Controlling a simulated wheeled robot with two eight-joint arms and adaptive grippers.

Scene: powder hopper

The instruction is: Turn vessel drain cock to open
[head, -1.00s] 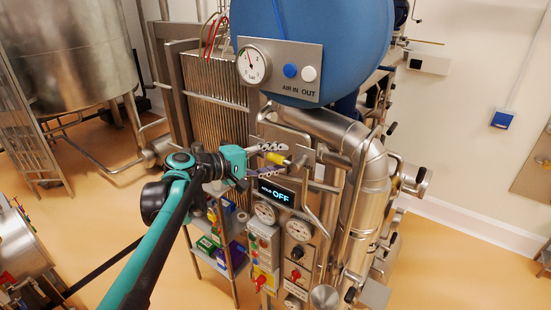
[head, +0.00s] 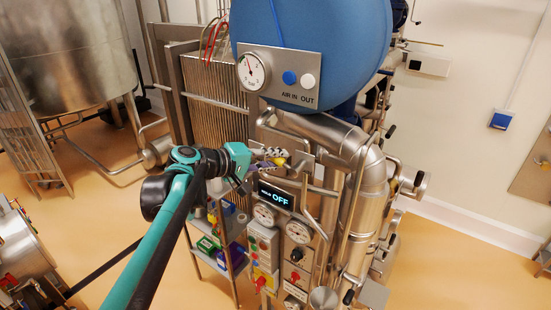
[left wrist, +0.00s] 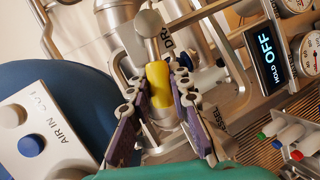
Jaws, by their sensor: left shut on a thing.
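The drain cock has a yellow handle (left wrist: 158,84) in the left wrist view, on a metal fitting beside a plate with partly hidden lettering, "DRA" and "SSEL". My left gripper (head: 274,158) is shut on the yellow handle, with one finger along each side. In the left wrist view my left gripper (left wrist: 157,98) has its purple-padded, jointed fingers around the handle. In the head view the fingers hide most of the handle. My right gripper is not in view.
A display (head: 276,196) reading "HOLD OFF" sits just below the gripper. A blue vessel (head: 335,45) with a gauge panel (head: 305,84) is above. Steel pipes (head: 372,175) stand close on the right. A shelf with boxes (head: 222,242) is below left.

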